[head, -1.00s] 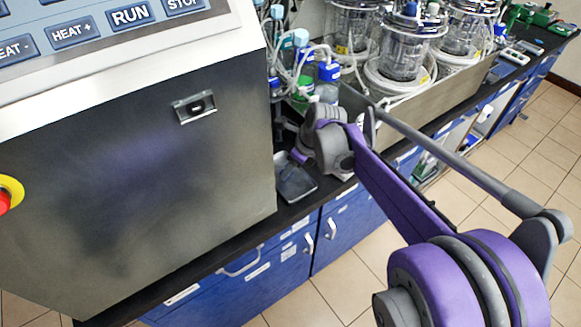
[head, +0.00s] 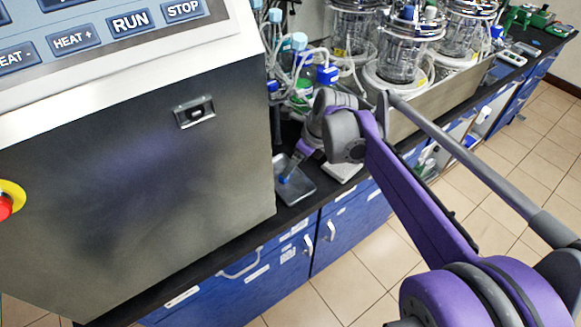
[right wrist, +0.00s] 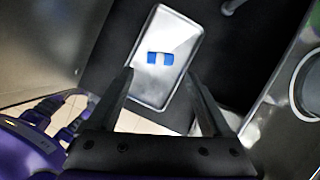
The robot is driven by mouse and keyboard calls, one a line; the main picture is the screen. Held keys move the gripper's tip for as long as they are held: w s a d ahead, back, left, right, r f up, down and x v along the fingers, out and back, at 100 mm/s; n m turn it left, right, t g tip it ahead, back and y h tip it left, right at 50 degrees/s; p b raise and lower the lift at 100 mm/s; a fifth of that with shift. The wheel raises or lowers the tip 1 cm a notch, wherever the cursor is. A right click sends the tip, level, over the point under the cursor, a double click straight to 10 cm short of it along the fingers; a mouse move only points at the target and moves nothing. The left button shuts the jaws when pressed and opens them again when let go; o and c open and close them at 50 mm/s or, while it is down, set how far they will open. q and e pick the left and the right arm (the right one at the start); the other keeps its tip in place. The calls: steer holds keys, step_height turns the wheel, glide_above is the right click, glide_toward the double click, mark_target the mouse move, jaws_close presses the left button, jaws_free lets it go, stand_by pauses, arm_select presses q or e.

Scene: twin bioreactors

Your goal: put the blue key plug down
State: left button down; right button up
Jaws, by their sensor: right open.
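The blue key plug (right wrist: 153,58) shows in the right wrist view as a small piece with blue ends and a pale middle. It appears to lie on the shallow metal tray (right wrist: 176,28), near its centre. My right gripper (right wrist: 158,76) is open, its two fingers spread to either side of the plug with gaps between. In the head view a small blue spot, the plug (head: 284,180), shows in the tray (head: 302,192) below my right gripper (head: 293,166). My left gripper is not in view.
A large steel cabinet (head: 130,180) with control buttons stands close left of the tray. Tubing and bottles (head: 303,85) stand behind it. Glass vessels (head: 402,55) sit in a metal trough to the right. A white object (head: 342,172) lies right beside the tray.

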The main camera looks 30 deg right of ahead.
steer(key=v, duration=0.7)
steer(key=shift+p, duration=0.3)
